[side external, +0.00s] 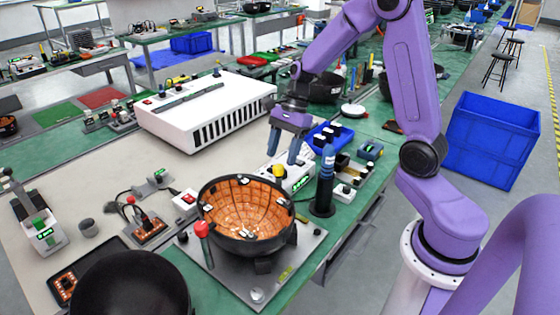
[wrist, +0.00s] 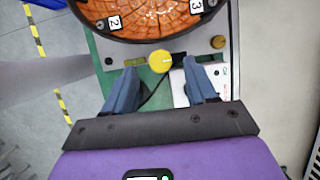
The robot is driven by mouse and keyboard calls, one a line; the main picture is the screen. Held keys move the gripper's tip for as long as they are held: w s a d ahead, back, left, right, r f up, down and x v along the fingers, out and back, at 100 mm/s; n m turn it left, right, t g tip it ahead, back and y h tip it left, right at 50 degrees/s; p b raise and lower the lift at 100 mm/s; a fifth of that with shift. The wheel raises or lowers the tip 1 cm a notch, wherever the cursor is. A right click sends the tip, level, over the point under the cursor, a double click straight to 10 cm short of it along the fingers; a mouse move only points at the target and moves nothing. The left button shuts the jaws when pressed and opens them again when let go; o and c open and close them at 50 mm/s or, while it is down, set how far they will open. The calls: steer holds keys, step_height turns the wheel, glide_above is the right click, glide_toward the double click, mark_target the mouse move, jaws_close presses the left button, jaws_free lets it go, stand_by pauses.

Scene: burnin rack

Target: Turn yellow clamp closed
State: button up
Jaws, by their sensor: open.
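The yellow clamp shows as a round yellow knob (wrist: 160,62) beside the rim of the dark bowl in the wrist view. In the side view a small yellow knob (side external: 278,172) stands at the bowl's far right edge, below my fingers. My gripper (side external: 284,158) points down over this spot with its blue fingers apart. In the wrist view my gripper (wrist: 160,69) is open, with one fingertip on each side of the knob and visible gaps between. I cannot tell the fingertips' height relative to the knob, nor the clamp's exact angle.
The dark bowl (side external: 246,240) with its orange tiled inside sits on a metal plate (side external: 258,297). A red-topped post (side external: 201,229) stands at its left. A dark blue bottle-like tool (side external: 325,180) stands close right of my fingers. A white slotted box (side external: 205,108) lies behind.

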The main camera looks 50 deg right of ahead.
mark_target(279, 166)
steer(key=shift+x, duration=1.5)
jaws_close()
steer(key=c, duration=1.1)
jaws_free()
